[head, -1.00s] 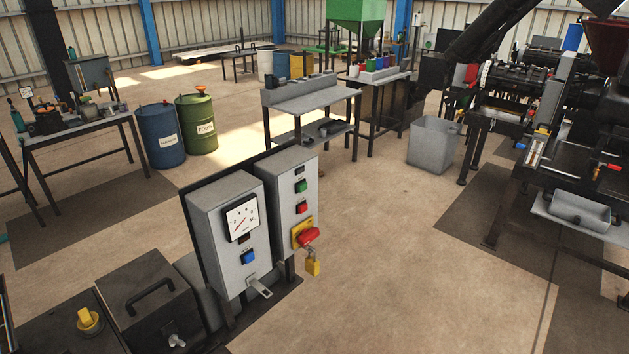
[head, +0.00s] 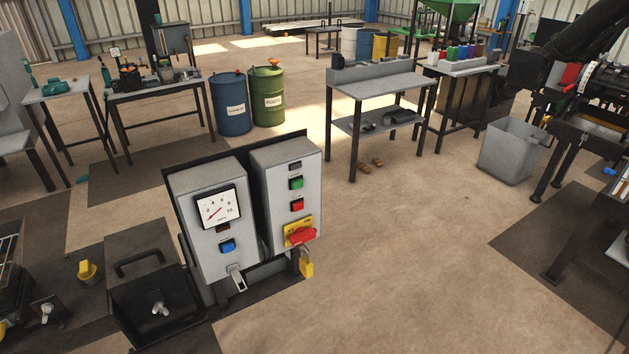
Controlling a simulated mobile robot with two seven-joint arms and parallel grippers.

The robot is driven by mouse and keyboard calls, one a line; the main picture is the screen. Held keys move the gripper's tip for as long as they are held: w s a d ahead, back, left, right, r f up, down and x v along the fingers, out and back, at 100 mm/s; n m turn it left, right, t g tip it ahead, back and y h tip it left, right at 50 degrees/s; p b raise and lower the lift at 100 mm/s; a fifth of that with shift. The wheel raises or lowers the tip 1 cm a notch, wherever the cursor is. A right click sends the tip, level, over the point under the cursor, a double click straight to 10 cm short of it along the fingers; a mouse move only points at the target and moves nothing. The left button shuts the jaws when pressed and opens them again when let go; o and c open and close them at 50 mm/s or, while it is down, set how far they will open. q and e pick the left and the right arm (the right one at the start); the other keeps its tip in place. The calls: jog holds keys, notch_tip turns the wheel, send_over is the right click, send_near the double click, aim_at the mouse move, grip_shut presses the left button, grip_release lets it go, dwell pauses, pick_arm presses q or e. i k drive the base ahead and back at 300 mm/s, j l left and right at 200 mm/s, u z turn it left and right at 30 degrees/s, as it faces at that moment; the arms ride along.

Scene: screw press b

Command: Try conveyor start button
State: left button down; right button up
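Two grey control boxes stand side by side on a dark back panel in the front centre. The right box (head: 277,172) carries a green button (head: 296,184), a red button (head: 297,205) below it, and a small dark element at the top. Lower down is a red rotary switch (head: 301,236) on a yellow plate, with a yellow padlock (head: 306,266) hanging at it. The left box (head: 195,178) has a white dial gauge (head: 217,208), a blue button (head: 228,246) and a grey lever (head: 237,278). The small labels are unreadable. Neither gripper is in view.
A black lidded box (head: 153,289) stands left of the control boxes. A blue drum (head: 231,115) and a green drum (head: 266,103) stand behind. A grey workbench (head: 378,84) and a grey bin (head: 512,150) are farther back. The floor right of the boxes is clear.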

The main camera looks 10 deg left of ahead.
aim_at(296, 183)
jog(key=i+l+u, duration=0.1)
jog(key=l, duration=0.35)
jog(key=i+l+u, duration=0.1)
jog(key=l, duration=0.35)
jog(key=i+l+u, duration=0.1)
jog(key=l, duration=0.35)
jog(key=i+l+u, duration=0.1)
jog(key=l, duration=0.4)
